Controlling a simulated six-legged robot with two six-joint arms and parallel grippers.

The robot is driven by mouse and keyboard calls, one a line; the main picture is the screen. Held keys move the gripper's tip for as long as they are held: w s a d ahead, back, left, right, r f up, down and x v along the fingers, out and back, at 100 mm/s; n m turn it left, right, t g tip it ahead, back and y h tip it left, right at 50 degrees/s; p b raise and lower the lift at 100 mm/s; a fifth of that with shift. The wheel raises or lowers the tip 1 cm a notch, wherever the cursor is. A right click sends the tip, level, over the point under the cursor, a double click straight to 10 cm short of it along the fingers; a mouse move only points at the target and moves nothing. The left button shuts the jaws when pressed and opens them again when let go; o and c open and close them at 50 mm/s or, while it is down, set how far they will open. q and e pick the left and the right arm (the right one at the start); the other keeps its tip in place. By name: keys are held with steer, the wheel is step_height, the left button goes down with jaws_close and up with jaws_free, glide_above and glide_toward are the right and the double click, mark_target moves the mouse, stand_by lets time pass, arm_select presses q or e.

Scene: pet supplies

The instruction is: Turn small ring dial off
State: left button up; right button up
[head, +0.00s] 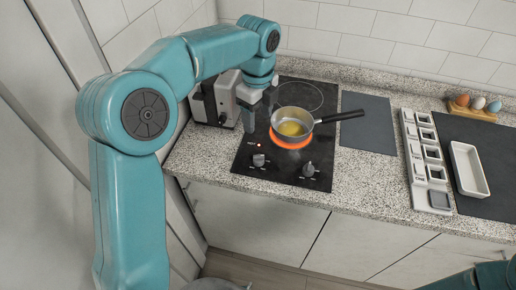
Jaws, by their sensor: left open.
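A black two-ring hob (247,178) is set in the speckled counter. Its front ring (283,144) glows orange under a small steel saucepan (291,114) with yellowish contents. The back ring (318,92) is dark. Two dials stand on the front of the hob: a left dial (258,160) and a right dial (308,169). Their labels are too small to read. A small red light shows near the left dial. My left gripper (249,128) is open, pointing down behind the left dial and left of the pan, apart from both dials. My right gripper is out of view.
A grey toaster-like appliance (213,103) stands close left of my left gripper. The pan's black handle (340,116) reaches right over a dark mat (368,135). Further right are a compartment tray (416,160), a white dish (469,169) and eggs in a holder (472,112).

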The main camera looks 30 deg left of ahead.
mark_target(259, 156)
arm_select(q)
step_height(259, 156, down, 15)
steer(key=shift+s+d+f+p, duration=0.1)
steer(key=shift+d+f+p, duration=0.05)
steer(key=shift+p, duration=0.5)
steer(key=shift+w+f, duration=0.2)
steer(key=shift+f, duration=0.25)
steer(key=shift+s, duration=0.1)
steer(key=shift+c, duration=1.2)
steer(key=c, duration=0.8)
